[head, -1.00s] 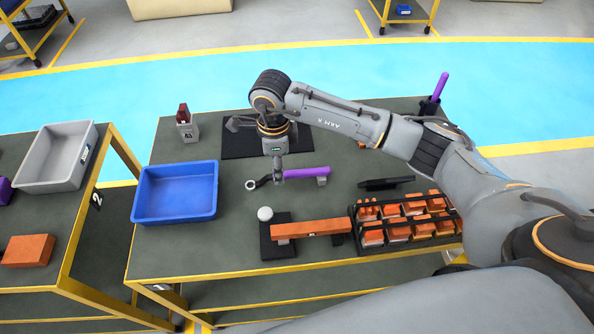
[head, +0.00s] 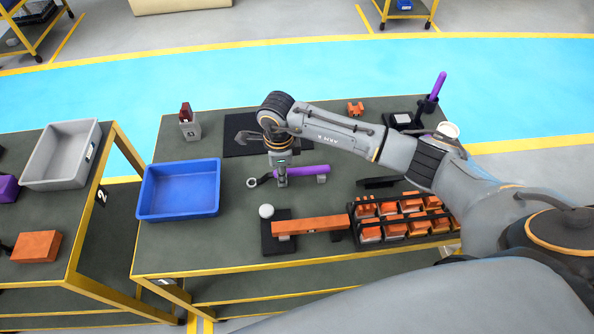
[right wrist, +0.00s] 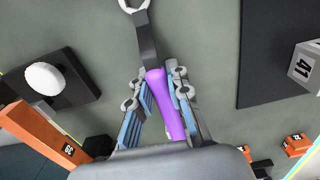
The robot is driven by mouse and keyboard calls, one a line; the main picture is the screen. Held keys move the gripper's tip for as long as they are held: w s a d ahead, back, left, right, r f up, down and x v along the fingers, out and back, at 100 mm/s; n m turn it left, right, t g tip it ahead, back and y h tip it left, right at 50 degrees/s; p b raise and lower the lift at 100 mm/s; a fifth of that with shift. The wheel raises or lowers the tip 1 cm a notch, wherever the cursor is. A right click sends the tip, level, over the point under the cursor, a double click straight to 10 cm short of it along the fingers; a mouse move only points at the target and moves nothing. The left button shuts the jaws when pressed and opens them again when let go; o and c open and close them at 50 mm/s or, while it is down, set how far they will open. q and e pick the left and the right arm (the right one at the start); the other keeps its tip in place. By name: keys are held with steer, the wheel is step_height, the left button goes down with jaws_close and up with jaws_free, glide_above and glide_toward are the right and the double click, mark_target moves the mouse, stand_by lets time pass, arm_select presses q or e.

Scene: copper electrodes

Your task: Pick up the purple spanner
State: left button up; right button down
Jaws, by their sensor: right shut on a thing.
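The purple spanner (head: 310,169) has a purple handle and a dark shank with a pale ring end at the left. It lies crosswise above the middle of the table in the head view. My right gripper (head: 281,182) points down and is shut on the handle near the shank. In the right wrist view the purple handle (right wrist: 165,102) runs between the two blue-padded fingers (right wrist: 161,103), with the ring end ahead of them. I cannot tell whether the spanner is clear of its small grey support. My left gripper is not in view.
A blue bin (head: 146,206) stands left of the spanner. A fixture with a white knob (head: 266,211) and an orange bar (head: 312,226) lie in front. A black rack (head: 405,243) of orange blocks is at front right. A black mat (head: 234,149) lies behind.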

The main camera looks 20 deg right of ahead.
steer(key=shift+r, duration=0.15)
steer(key=shift+w+r, duration=0.1)
steer(key=shift+r, duration=0.55)
steer(key=s+a+r+b, duration=0.5)
steer(key=s+a+r, duration=0.4)
steer(key=s+r, duration=0.1)
steer(key=shift+s+a+r+b, duration=0.15)
steer(key=shift+s+r+b, duration=0.2)
steer(key=shift+r, duration=0.4)
steer(key=c, duration=1.8)
jaws_free()
jaws_close()
